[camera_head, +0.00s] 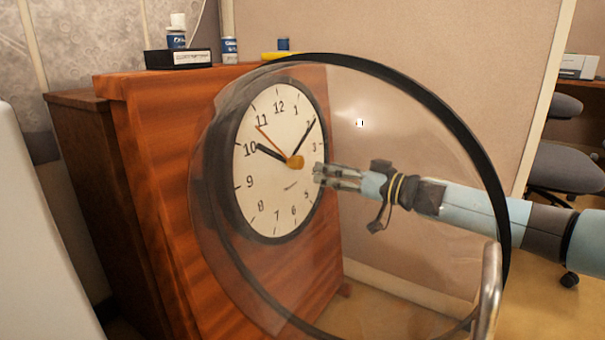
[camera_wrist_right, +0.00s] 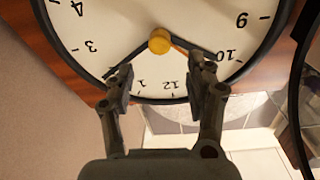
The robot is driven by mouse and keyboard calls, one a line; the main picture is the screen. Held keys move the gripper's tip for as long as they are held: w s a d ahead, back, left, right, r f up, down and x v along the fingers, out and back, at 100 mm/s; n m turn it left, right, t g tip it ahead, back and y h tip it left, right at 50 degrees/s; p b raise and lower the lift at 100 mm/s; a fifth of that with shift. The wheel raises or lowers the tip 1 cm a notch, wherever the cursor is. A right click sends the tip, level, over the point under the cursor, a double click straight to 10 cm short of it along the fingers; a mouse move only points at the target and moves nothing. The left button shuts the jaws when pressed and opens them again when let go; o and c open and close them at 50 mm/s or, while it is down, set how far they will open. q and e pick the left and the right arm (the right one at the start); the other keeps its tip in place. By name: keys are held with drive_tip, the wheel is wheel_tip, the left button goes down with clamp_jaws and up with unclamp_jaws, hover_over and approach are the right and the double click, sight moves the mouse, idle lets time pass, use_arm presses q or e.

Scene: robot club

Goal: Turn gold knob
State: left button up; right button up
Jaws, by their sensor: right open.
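The gold knob (camera_head: 295,162) sits at the centre of a round white clock face (camera_head: 265,200) with a dark rim, set in a reddish wooden cabinet. In the right wrist view the knob (camera_wrist_right: 160,41) lies beyond my fingertips, roughly midway between them. My right gripper (camera_head: 318,174) is open and empty, just right of the knob in the head view. In the right wrist view its two fingers (camera_wrist_right: 163,75) stand apart in front of the clock face, which appears upside down. The knob is not between the fingers. My left gripper is not in view.
A clear round cover with a black rim (camera_head: 471,134) stands open in front of the cabinet (camera_head: 150,130), and my right arm shows beside and through it. A black box (camera_head: 178,59) and small bottles stand on top. An office chair (camera_head: 565,175) is at the right.

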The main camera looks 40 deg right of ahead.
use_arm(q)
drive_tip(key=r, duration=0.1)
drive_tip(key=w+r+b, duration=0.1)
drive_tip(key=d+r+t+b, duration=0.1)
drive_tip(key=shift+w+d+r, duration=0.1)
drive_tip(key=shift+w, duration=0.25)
use_arm(e)
drive_tip(key=x, duration=0.7)
drive_tip(key=shift+w, duration=0.3)
drive_tip(key=shift+a+f, duration=0.1)
clamp_jaws()
drive_tip(key=shift+n, duration=0.4)
